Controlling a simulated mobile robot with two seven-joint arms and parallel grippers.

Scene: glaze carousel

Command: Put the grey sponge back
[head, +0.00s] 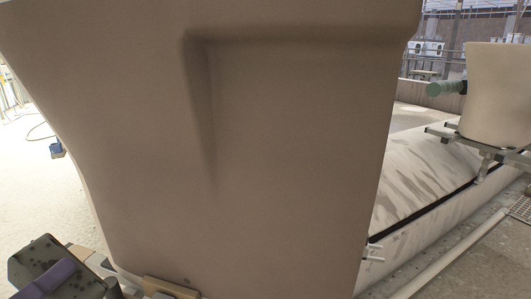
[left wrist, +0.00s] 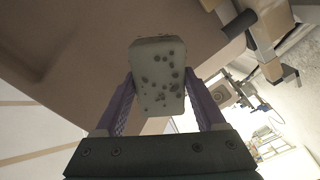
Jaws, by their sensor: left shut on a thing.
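The grey sponge (left wrist: 158,75) is a pale block with dark holes in the left wrist view. My left gripper (left wrist: 162,88) is shut on it, one purple finger on each side. In the head view the sponge (head: 38,257) shows dark and speckled at the bottom left corner, with a purple finger (head: 52,279) across it. The sponge is held in front of a large brown ware piece, and I cannot tell whether it touches it. The place where the sponge belongs is not evident in view. My right gripper is not in view.
The large brown ware piece (head: 260,150) fills most of the head view and hides much behind it. Another beige piece (head: 497,95) stands on a metal carrier at the right. Pale floor (head: 35,170) lies open at the left.

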